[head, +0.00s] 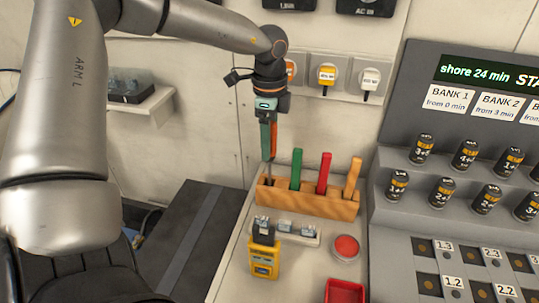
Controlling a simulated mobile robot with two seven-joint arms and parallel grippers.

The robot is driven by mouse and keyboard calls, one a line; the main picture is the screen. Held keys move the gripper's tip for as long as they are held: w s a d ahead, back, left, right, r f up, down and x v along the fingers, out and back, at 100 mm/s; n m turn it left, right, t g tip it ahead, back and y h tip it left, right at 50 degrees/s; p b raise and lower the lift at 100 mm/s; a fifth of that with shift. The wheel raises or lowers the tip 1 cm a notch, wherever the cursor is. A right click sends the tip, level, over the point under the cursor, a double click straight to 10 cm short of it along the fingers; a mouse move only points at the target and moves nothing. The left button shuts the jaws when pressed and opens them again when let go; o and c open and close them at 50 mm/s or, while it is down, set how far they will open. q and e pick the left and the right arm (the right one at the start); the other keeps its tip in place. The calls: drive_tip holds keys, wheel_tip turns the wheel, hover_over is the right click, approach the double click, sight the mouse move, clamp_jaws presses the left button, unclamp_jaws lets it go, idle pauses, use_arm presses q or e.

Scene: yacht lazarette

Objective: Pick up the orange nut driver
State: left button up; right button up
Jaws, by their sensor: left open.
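A wooden rack (305,201) holds upright drivers. An orange-handled driver (352,177) stands at its right end, with a red one (324,174) and a green one (296,169) to its left. My left gripper (268,158) points down over the rack's left end, apart from the orange driver at the right end. The gripper is open. A teal strip and an orange-red strip show side by side at its fingers; I cannot tell whether the orange-red one is a finger or a tool handle. My right gripper is not in view.
A yellow meter (264,259), a red round button (346,247) and a red tray (344,292) are in front of the rack. A grey battery panel (400,150) rises on the right. Plugs and sockets (327,75) line the wall behind the gripper.

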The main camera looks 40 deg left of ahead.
use_arm(q)
drive_tip(key=shift+f, duration=0.5)
clamp_jaws()
drive_tip(key=shift+r, duration=0.1)
